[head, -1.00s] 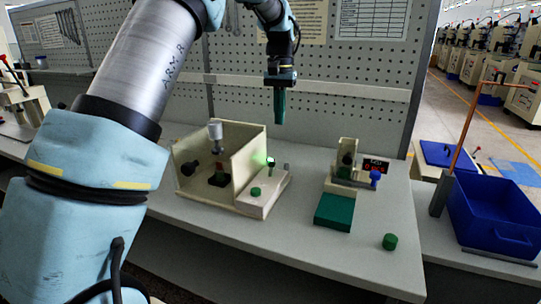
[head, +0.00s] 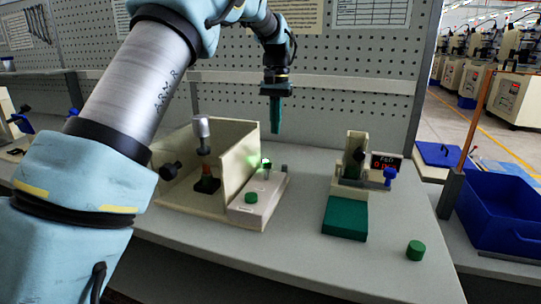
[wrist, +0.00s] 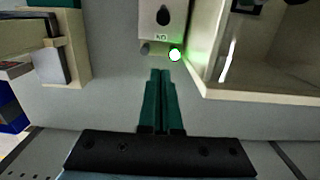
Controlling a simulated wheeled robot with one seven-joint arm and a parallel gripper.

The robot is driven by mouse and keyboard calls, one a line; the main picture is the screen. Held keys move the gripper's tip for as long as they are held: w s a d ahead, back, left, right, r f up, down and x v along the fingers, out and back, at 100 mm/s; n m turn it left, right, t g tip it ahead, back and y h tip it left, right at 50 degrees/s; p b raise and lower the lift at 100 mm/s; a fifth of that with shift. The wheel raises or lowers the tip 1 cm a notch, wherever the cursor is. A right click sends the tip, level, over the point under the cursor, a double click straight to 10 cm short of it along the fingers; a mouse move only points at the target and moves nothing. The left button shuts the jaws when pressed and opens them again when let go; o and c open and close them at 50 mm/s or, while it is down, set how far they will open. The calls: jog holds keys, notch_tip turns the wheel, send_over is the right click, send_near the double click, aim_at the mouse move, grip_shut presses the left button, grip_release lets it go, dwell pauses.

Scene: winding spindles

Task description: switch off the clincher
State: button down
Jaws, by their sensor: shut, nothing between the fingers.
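The machine that seems to be the clincher is an open cream box (head: 240,158) with a spindle (head: 203,138) inside. A pale control block (head: 257,207) at its right side carries a green button (head: 251,197), a green lamp (head: 266,162) that glows, and a small grey peg (head: 284,168). The wrist view shows the block (wrist: 160,30) upside down, with a dark knob (wrist: 163,16), an "ON" label and the lit lamp (wrist: 175,55). My gripper (head: 275,130) has green fingers pressed together and empty (wrist: 161,75). It hangs above and behind the block, apart from it.
A second cream device (head: 353,160) with a red display (head: 385,163) and a green pad (head: 345,218) stands to the right. A green cylinder (head: 415,250) lies near the front edge. A blue bin (head: 495,215) is at the far right. A pegboard (head: 330,110) stands behind.

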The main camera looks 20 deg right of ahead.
aim_at(267, 166)
jog(key=f+p, duration=0.1)
jog(key=f, duration=0.3)
jog(key=f+p, duration=0.1)
jog(key=f, duration=0.4)
jog(key=shift+s+a+f, duration=0.2)
jog(key=shift+s+a+r+p, duration=0.25)
jog(key=shift+s+a+p, duration=0.1)
jog(key=shift+s+a, duration=0.35)
jog(key=shift+s+a+r+p, duration=0.25)
jog(key=shift+s+a+p, duration=0.05)
jog(key=shift+s+a, duration=0.3)
jog(key=shift+s+a+r+t+h+b, duration=0.25)
jog(key=shift+t+h+b, duration=0.25)
jog(key=shift+b, duration=0.8)
jog(key=shift+s+f, duration=0.1)
jog(key=shift+f, duration=0.05)
jog(key=s+a+t+h+b, duration=0.1)
jog(key=b, duration=0.4)
jog(key=s+a+t+h+b, duration=0.1)
jog(key=t+h+b, duration=0.1)
jog(key=b, duration=0.3)
jog(key=shift+d+r+p, duration=0.1)
jog(key=shift+r+p, duration=0.2)
jog(key=shift+r, duration=0.3)
